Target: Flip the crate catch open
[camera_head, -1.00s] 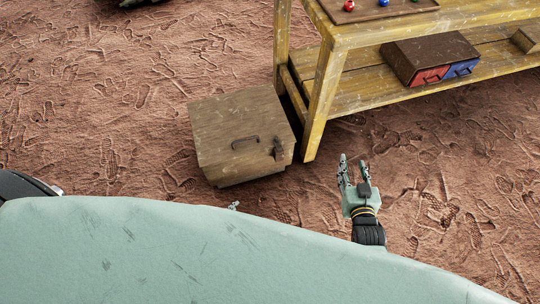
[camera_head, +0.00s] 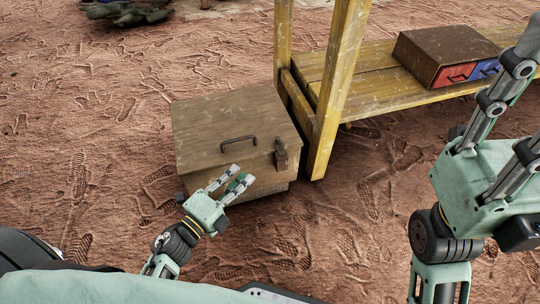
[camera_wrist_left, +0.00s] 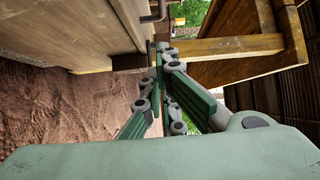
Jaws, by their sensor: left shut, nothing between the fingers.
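A brown wooden crate (camera_head: 225,118) stands on the ground, its lid shut. A dark bent handle (camera_head: 238,142) is on it. The small rusty metal catch (camera_head: 281,155) sits right of the handle, near the crate's corner; its exact position is too small to tell. My left gripper (camera_head: 243,175) is in front of the crate, below and left of the catch, apart from the catch, shut and empty. In the left wrist view its fingers (camera_wrist_left: 160,52) point along the crate wall (camera_wrist_left: 70,30). My right gripper (camera_head: 533,100) is at the right, fingers spread, empty, far from the crate.
A yellow wooden table (camera_head: 327,90) stands right behind the crate, one leg close to its right side. Its lower shelf holds a brown box (camera_head: 430,55) with red and blue drawers. Footprinted earth lies open left of the crate and between it and my right gripper.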

